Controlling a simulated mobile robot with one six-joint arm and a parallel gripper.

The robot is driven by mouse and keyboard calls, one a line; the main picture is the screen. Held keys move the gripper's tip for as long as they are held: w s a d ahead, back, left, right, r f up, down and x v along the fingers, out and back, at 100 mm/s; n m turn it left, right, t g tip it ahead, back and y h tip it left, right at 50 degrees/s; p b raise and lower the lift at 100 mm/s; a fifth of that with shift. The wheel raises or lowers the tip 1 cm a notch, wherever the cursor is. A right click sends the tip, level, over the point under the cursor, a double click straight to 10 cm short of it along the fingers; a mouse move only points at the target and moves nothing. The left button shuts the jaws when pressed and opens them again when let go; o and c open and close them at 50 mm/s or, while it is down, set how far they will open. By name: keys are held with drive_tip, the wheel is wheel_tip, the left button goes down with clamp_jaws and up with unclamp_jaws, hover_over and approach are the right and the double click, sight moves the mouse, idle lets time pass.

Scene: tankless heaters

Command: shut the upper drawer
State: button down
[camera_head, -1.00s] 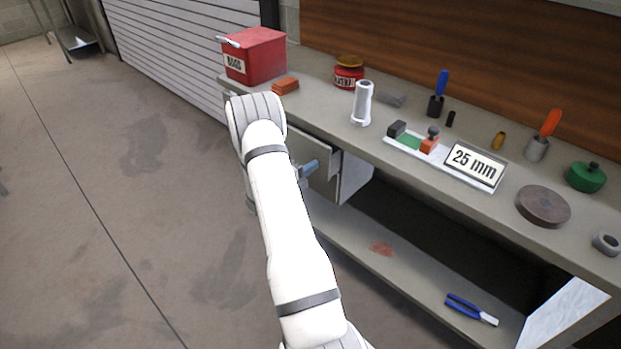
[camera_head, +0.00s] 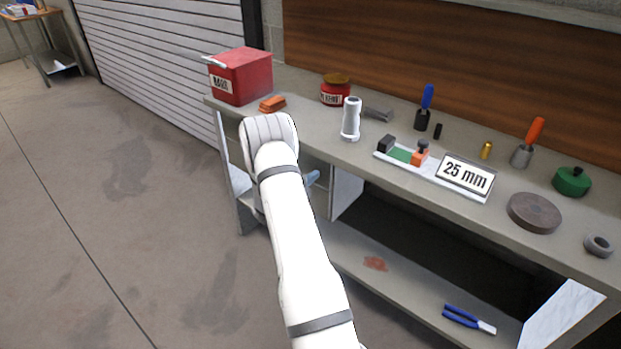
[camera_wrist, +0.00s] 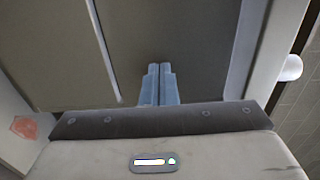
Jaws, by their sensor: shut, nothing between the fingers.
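The workbench's drawer unit is under the left part of the top, mostly hidden behind my arm in the head view; its white side panel (camera_head: 346,196) shows. In the wrist view a dark grey, drawer-like face (camera_wrist: 200,45) fills the middle, with a pale seam on its left. I take it for the upper drawer's front, but I cannot tell how far the drawer stands out. My gripper (camera_wrist: 158,68) has its two blue fingers together, empty, pointing at this face. Whether the tips touch it is unclear.
On the bench top (camera_head: 325,145) stand a red box (camera_head: 240,77), an orange block (camera_head: 272,103), a red jar (camera_head: 335,90), a white cylinder (camera_head: 351,119) and a "25 mm" sign (camera_head: 466,175). Pliers (camera_head: 468,319) lie on the lower shelf. The floor at left is clear.

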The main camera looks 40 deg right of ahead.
drive_tip(key=v, duration=1.4)
drive_tip(key=s+a+r+m+g+y+p, duration=0.2)
drive_tip(key=s+a+r+m+g+y, duration=0.15)
drive_tip(key=s+r+m, duration=0.55)
drive_tip(key=s+a+r+m+g+y+p, duration=0.2)
drive_tip(key=s+a+r+m+g+y, duration=0.3)
drive_tip(key=r+m, duration=0.6)
drive_tip(key=s+a+r+m+t+y+p, duration=0.1)
drive_tip(key=s+a+r+m+t+y, duration=0.2)
drive_tip(key=s+a+m, duration=0.3)
drive_tip(key=s+a+r+m+t+y+p, duration=0.2)
drive_tip(key=s+a+r+m+t+y, duration=0.2)
drive_tip(key=a+m, duration=0.5)
drive_tip(key=s+r+m+y, duration=0.1)
drive_tip(key=s+m+y, duration=0.1)
drive_tip(key=m, duration=0.1)
drive_tip(key=shift+s+a+r, duration=0.15)
drive_tip(key=shift+s+r, duration=0.15)
